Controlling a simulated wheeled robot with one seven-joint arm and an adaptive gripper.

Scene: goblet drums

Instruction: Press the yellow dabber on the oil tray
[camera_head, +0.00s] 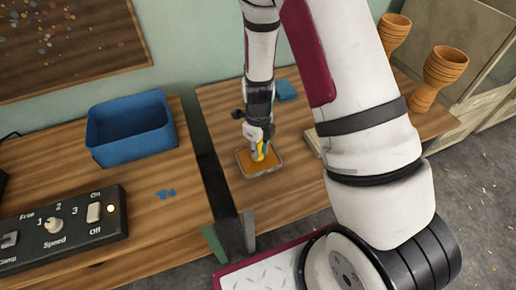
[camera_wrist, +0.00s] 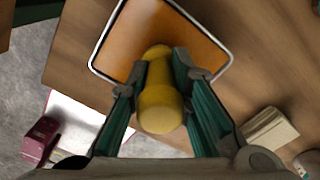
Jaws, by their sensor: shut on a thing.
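The yellow dabber (camera_wrist: 160,105) is held between the two fingers of my gripper (camera_wrist: 163,75), which is shut on it. The oil tray (camera_wrist: 110,47) is a shallow tray with a pale metal rim and an orange-brown inside. The dabber's far end lies over the tray's inside; I cannot tell for sure whether it touches. In the head view my gripper (camera_head: 259,150) points down over the oil tray (camera_head: 244,166) on the right-hand wooden table, with a bit of yellow dabber (camera_head: 261,157) showing below it. My fingers partly hide the dabber and the tray's near side.
A blue bin (camera_head: 130,128) and a control box (camera_head: 62,228) stand on the left table. A small blue item (camera_head: 286,89) lies behind the tray. Wooden goblet drums (camera_head: 438,76) stand at the back right. A pale block (camera_wrist: 268,130) lies right of the tray in the wrist view.

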